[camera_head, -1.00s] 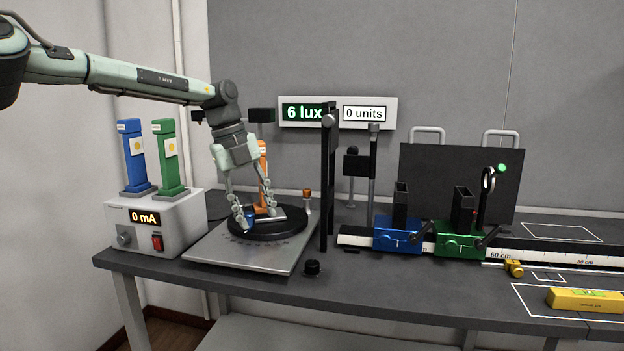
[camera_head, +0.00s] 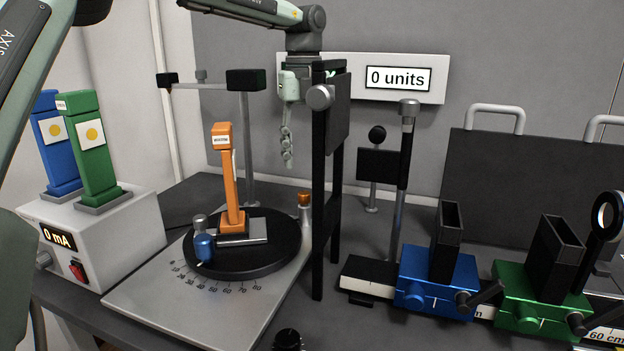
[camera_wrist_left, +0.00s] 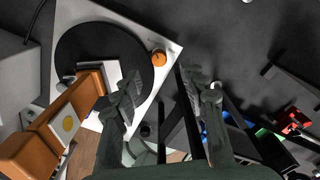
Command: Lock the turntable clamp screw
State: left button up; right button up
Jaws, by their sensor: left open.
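The turntable is a black disc (camera_head: 270,258) on a grey plate (camera_head: 150,305) with an angle scale. A copper-capped screw (camera_head: 304,200) stands upright at the disc's right rear side; I take it as the clamp screw. It also shows as an orange knob in the left wrist view (camera_wrist_left: 158,58). My left gripper (camera_head: 288,160) is open and empty, pointing down above the screw and apart from it, partly hidden by a black frame. In the wrist view the knob appears just beyond and between the fingertips (camera_wrist_left: 160,80). My right gripper is not in view.
An orange LED post (camera_head: 228,175) and a blue knob (camera_head: 204,248) are on the disc. A tall black frame (camera_head: 318,190) stands close right of the screw. Blue (camera_head: 420,280) and green (camera_head: 520,300) carriages sit on the rail. A white power box (camera_head: 120,240) is left.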

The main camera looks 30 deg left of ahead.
aim_at(304, 192)
pick_arm(q)
jog(key=f, duration=0.6)
jog(key=shift+s+f, duration=0.1)
jog(key=shift+s, duration=0.15)
jog(key=shift+f, duration=0.5)
jog(key=shift+w, duration=0.1)
jog(key=c, duration=1)
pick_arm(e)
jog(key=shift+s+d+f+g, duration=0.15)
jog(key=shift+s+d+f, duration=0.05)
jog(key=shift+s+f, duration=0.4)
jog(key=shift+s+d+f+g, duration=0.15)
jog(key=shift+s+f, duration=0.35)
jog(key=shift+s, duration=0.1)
